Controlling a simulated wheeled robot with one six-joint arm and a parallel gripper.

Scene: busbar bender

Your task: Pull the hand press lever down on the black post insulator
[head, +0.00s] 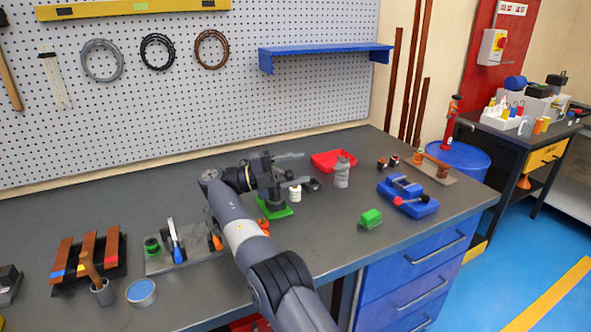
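The hand press stands on the bench behind my gripper, and its green base (276,210) shows below it. A grey bar (290,157), possibly part of the lever, sticks out to the right at the top. A small white piece (295,192) shows beside the press. My gripper (277,178) is dark and overlaps the press's upper part in the picture. I cannot tell whether it touches the press or whether its fingers are open. The black post insulator cannot be clearly made out; most of the press is hidden by my gripper.
A grey ribbed post (342,173), a red tray (333,160), a green block (370,218) and a blue vise-like tool (408,199) with a red knob lie to the right. Copper bars (87,255), a cup (103,292) and a blue-topped tin (142,293) stand left. Bench (330,235) is clear between.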

